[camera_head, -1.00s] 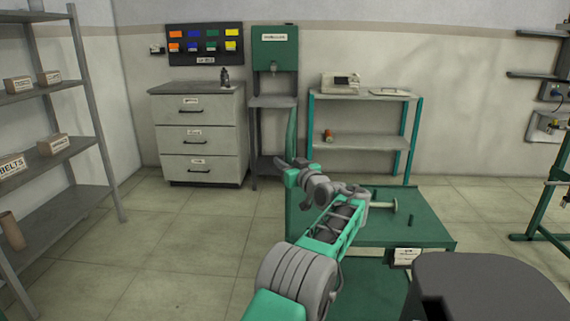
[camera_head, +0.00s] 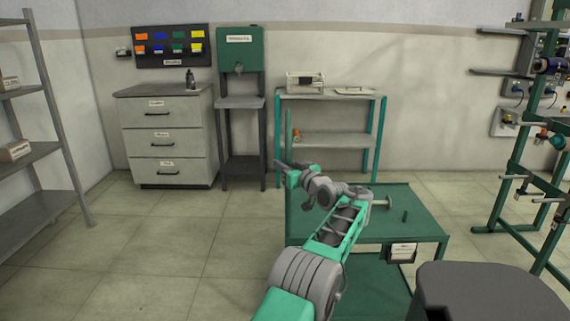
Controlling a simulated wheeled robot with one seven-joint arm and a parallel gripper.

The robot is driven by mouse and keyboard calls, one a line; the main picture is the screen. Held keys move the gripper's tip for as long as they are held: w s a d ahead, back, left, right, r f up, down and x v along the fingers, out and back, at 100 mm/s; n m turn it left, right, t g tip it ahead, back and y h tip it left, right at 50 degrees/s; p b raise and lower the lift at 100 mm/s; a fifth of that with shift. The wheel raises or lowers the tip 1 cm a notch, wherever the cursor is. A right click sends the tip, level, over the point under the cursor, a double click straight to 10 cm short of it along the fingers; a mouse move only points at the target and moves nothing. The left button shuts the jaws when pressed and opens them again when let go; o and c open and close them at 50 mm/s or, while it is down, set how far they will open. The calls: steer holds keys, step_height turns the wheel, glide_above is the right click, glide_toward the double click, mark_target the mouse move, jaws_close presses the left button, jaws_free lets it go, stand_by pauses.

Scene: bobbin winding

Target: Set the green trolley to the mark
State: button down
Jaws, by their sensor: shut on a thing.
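The green trolley (camera_head: 415,222) stands in front of me, right of centre, with an upper deck, a lower deck (camera_head: 372,285) and a label card (camera_head: 402,250) on its front edge. A green upright (camera_head: 289,130) rises at its left side. My gripper (camera_head: 284,166) is at that left side, by the upright, and is shut on the trolley; my arm hides much of the contact. A pale spool (camera_head: 388,201) and a short green peg (camera_head: 405,216) are on the top deck. No floor mark shows in this view.
A grey drawer cabinet (camera_head: 168,150), a green-topped stand (camera_head: 241,110) and a teal-legged shelf (camera_head: 328,140) line the back wall. A grey rack (camera_head: 40,160) is at left, a green frame (camera_head: 520,170) with spools at right. Floor (camera_head: 170,240) left of the trolley is clear.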

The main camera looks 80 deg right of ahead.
steer(key=shift+r, duration=0.1)
steer(key=c, duration=1.3)
jaws_free()
steer(key=shift+o, duration=0.2)
steer(key=v, duration=0.7)
steer(key=shift+s+a, duration=0.25)
steer(key=shift+s, duration=0.05)
